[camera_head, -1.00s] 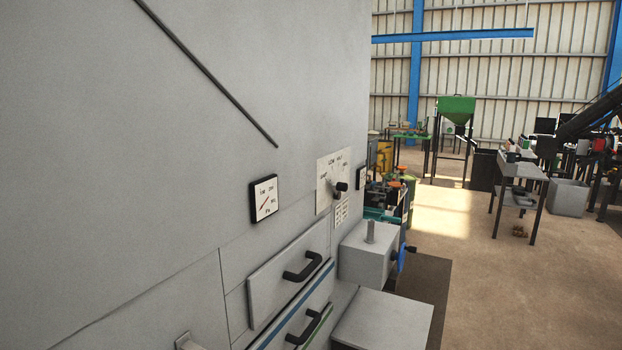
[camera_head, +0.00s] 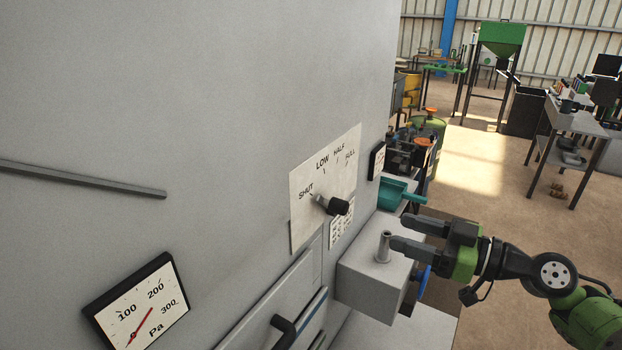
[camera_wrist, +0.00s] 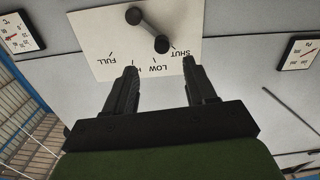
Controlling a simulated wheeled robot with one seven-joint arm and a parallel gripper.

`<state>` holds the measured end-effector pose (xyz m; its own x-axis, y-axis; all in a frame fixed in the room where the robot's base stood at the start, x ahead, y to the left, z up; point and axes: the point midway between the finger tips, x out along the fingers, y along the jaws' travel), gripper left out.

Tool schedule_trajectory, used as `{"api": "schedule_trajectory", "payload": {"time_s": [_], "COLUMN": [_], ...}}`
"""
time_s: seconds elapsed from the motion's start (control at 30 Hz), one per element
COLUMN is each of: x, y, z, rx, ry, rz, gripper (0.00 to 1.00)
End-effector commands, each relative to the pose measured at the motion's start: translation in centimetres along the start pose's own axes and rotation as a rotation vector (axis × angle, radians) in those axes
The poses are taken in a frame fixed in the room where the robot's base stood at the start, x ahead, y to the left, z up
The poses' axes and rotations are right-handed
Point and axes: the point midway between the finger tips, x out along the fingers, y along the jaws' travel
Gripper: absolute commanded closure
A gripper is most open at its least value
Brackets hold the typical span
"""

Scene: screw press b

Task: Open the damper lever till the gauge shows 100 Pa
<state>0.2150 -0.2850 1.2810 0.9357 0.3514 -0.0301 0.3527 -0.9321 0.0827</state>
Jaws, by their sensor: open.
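The damper lever (camera_head: 338,206), a grey arm with a black knob, sits on a white plate (camera_head: 300,225) marked SHUT, LOW, HALF and FULL. It appears to point near SHUT. In the wrist view, where the lever (camera_wrist: 150,32) is upside down, it lies beyond my fingertips. The Pa gauge (camera_head: 140,302) is at lower left on the panel; its red needle points near 0. My gripper (camera_head: 400,232) is open and empty, right of the lever and apart from it. In the wrist view my gripper (camera_wrist: 160,66) faces the plate, its fingers over the lettering.
A second gauge (camera_head: 378,160) is right of the plate. A grey box with a post (camera_head: 375,270) juts out below my gripper. A dark drawer handle (camera_head: 284,332) sticks out below the plate. A teal tray (camera_head: 393,193) is behind.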

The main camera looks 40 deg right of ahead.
Motion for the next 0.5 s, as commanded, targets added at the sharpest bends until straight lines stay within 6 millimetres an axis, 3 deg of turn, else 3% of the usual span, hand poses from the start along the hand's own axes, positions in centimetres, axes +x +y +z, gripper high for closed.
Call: {"api": "schedule_trajectory", "payload": {"time_s": [0.07, 0.17, 0.5], "x": [-1.0, -0.3, 7.8], "y": [0.1, 0.1, 0.1], "z": [-0.5, -0.5, -0.7], "rx": [-0.022, -0.027, -0.024], "ry": [0.026, 0.03, 0.028], "rz": [0.019, 0.018, 0.013], "gripper": [0.44, 0.44, 0.44]}}
